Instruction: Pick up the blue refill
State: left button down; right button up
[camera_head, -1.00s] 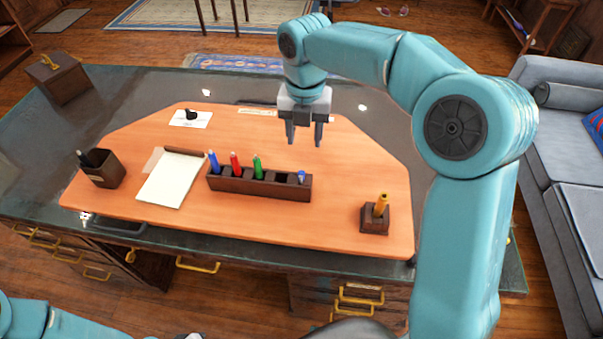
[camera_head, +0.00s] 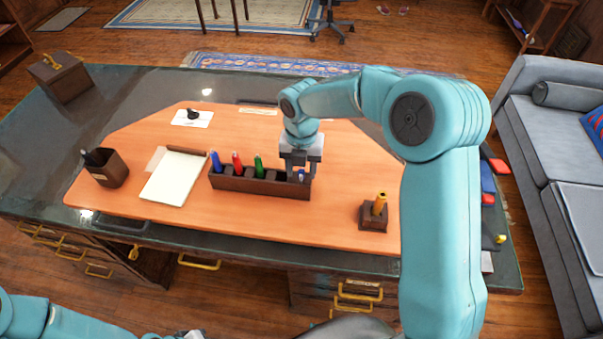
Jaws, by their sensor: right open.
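A small blue refill (camera_head: 302,175) stands in the rightmost compartment of a dark wooden rack (camera_head: 260,187) on the desk. Only its short top shows above the rack. My right gripper (camera_head: 301,172) is open and points down at that end of the rack, with its fingers around or just beside the refill. I cannot tell whether they touch it. My left arm (camera_head: 70,325) shows at the bottom left, and its jaws are out of the frame.
The same rack holds blue (camera_head: 216,162), red (camera_head: 237,163) and green (camera_head: 259,165) pens. A notepad (camera_head: 174,178) and a pen cup (camera_head: 107,169) are at the left. A small block with a yellow-topped item (camera_head: 374,216) stands at the right.

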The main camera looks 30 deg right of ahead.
jog(key=shift+r, duration=0.1)
grip_shut()
jog(key=shift+r, duration=0.1)
